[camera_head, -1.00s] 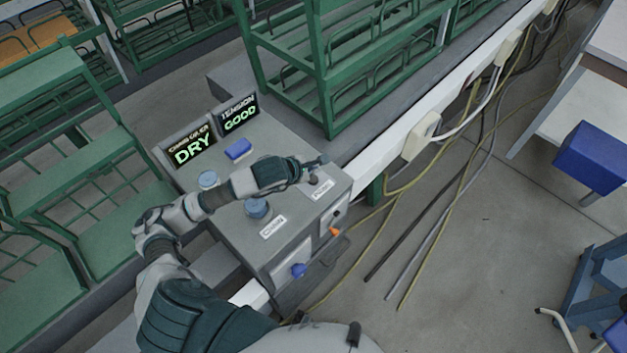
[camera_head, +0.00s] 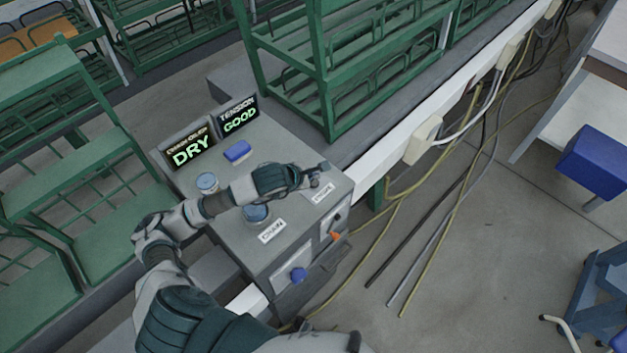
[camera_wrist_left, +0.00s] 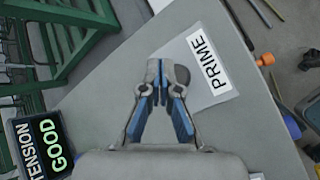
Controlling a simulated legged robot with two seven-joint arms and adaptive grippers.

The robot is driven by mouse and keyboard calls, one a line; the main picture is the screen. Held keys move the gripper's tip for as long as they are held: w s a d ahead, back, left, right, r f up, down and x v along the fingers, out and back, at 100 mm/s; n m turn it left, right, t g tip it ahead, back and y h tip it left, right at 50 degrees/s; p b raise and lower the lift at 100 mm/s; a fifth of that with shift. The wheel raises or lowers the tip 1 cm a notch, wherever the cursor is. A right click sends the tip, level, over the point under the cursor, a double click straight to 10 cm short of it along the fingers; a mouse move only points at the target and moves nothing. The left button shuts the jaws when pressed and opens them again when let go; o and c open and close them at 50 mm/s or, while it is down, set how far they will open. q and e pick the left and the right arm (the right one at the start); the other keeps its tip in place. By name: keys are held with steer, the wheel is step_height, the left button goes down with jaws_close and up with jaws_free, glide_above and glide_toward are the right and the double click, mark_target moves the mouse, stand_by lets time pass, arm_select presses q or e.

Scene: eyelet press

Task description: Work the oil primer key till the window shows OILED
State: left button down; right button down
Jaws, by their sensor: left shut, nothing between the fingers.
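The oil window (camera_head: 192,151) on the grey press box reads DRY in green letters. The oil primer key is a small dark knob (camera_head: 315,184) beside the PRIME label (camera_head: 322,193). My left gripper (camera_head: 319,173) is shut and empty at the key, just behind it in the head view. In the left wrist view the closed fingertips (camera_wrist_left: 160,66) are beside the dark knob (camera_wrist_left: 182,75), partly covering it; I cannot tell whether they touch. The PRIME label (camera_wrist_left: 209,63) lies to the right there. My right gripper is not in view.
A second window (camera_head: 239,118) reads TENSION GOOD. A blue block (camera_head: 237,151) and two blue round knobs (camera_head: 207,182) (camera_head: 257,212) are on the box top, under or beside my arm. An orange knob (camera_head: 336,236) and blue knob (camera_head: 298,274) are on the front. Green racks stand behind.

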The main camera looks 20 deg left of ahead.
mark_target(313, 183)
arm_select(q)
steer(key=shift+f, duration=0.1)
stand_by(0.7)
steer(key=shift+f+b, duration=0.3)
steer(key=shift+b, duration=0.35)
steer(key=shift+s+f+b, duration=0.1)
steer(key=shift+f+b, duration=0.45)
steer(key=shift+b, duration=0.05)
stand_by(0.6)
steer(key=shift+r, duration=0.1)
steer(key=shift+r+p, duration=0.4)
steer(key=shift+r, duration=0.5)
steer(key=shift+r+p, duration=1.3)
steer(key=shift+r, duration=1.2)
